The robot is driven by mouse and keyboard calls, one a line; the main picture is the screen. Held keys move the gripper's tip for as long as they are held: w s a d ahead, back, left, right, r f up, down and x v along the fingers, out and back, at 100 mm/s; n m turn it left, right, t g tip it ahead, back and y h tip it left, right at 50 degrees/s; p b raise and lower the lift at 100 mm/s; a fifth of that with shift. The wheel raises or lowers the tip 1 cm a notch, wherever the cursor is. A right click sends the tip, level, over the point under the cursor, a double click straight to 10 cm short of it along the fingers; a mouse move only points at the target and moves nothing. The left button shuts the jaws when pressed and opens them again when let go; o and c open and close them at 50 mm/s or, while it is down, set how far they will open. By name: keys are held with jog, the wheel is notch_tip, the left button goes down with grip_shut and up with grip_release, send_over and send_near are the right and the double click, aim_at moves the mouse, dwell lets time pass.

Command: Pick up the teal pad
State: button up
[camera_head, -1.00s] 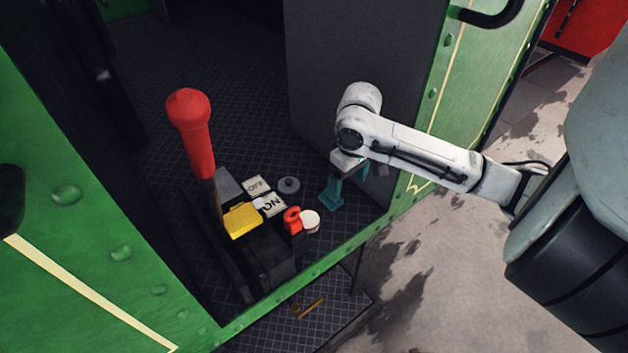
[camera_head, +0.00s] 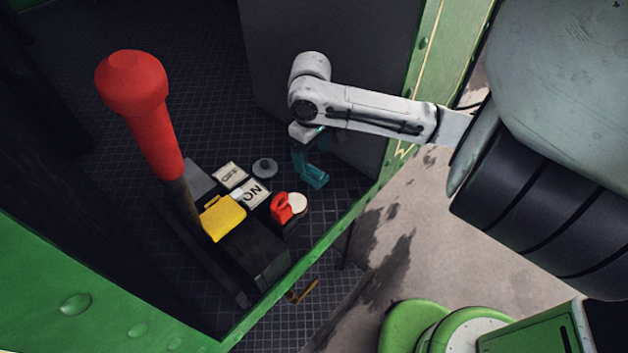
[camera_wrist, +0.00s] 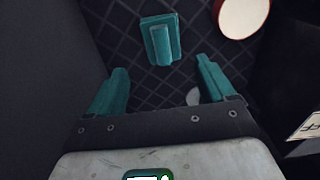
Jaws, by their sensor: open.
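The teal pad (camera_wrist: 161,40) lies on the dark patterned floor in the wrist view, a block with a raised ridge. It is just beyond my fingertips, near the middle of the gap between them. My gripper (camera_wrist: 162,66) is open and empty, with two teal fingers apart. In the head view the pad (camera_head: 315,178) shows as a teal shape low under my wrist. My gripper (camera_head: 302,153) is just above it there, and its teal fingers partly blend with the pad.
A black console with a red lever (camera_head: 142,108), a yellow block (camera_head: 222,217), an ON sign (camera_head: 253,192), a grey knob (camera_head: 264,167) and a red ring (camera_head: 281,207) stands left of the pad. A white disc (camera_head: 297,203) is close by. A dark panel (camera_head: 330,50) rises behind my arm.

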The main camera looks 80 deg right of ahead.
aim_at(312, 168)
jog(key=shift+s+a+f+b, duration=0.1)
jog(key=shift+a+f+b, duration=0.1)
jog(key=shift+f+b, duration=1.15)
jog(key=shift+s+a+f+b, duration=0.1)
jog(key=shift+a+f+b, duration=0.1)
jog(key=shift+f+b, duration=1.1)
jog(key=c, duration=1.1)
